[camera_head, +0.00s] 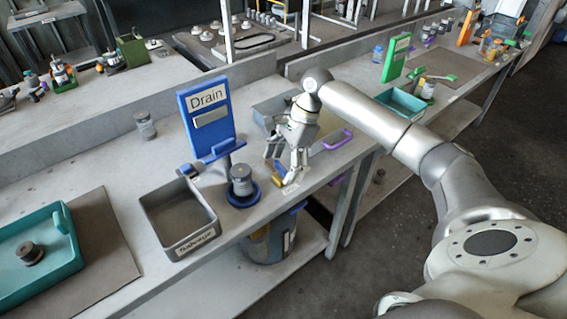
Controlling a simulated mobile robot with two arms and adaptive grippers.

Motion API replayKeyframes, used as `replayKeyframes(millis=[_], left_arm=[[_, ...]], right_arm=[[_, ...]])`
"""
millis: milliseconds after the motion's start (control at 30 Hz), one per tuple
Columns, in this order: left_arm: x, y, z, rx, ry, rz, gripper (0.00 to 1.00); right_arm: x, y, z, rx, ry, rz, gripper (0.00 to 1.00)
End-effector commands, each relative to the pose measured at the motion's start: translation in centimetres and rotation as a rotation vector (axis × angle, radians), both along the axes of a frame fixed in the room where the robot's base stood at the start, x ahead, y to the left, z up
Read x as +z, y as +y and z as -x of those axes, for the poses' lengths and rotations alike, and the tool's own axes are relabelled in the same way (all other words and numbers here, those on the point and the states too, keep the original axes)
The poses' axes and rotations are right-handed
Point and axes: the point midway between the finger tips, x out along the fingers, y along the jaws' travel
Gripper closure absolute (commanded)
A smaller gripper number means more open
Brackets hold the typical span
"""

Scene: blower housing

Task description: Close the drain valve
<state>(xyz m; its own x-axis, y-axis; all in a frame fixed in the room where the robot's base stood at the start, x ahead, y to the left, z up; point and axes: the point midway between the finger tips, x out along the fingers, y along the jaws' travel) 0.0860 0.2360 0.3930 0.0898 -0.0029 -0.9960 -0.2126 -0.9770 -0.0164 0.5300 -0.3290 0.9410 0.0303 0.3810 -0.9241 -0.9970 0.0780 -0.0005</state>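A blue "Drain" sign (206,118) stands upright on the grey bench. A grey capped jar (241,178) stands in a round blue holder in front of it. A small yellow piece (279,171), possibly the valve handle, shows beside my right gripper's fingers; the valve body cannot be made out. My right gripper (281,168) reaches down over the bench to the right of the jar. Its fingers look spread apart, with the yellow piece close to or between them; contact cannot be told. My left gripper is not in view.
A grey metal tray (180,244) stands left of the jar. A teal tray (64,265) holding a dark round part is at far left. A purple handle (337,139) is right of my gripper. A bin (262,243) sits under the bench. A green sign (396,58) stands farther back.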

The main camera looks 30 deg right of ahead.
Motion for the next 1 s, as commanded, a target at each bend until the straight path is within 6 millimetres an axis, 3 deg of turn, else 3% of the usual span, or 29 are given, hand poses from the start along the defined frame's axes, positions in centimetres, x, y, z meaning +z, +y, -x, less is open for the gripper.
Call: replayKeyframes(millis=[33, 333, 667, 1000], left_arm=[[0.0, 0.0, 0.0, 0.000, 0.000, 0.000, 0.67], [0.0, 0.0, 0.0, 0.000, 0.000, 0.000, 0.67], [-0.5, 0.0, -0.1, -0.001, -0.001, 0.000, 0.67], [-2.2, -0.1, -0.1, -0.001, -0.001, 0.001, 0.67]], right_arm=[[0.0, 0.0, 0.0, 0.000, 0.000, 0.000, 0.26], [0.0, 0.0, 0.0, 0.000, 0.000, 0.000, 0.63], [-0.1, -0.1, 0.0, -0.050, -0.001, 0.000, 0.63], [-0.3, 0.0, 0.2, -0.289, 0.000, 0.001, 0.63]])
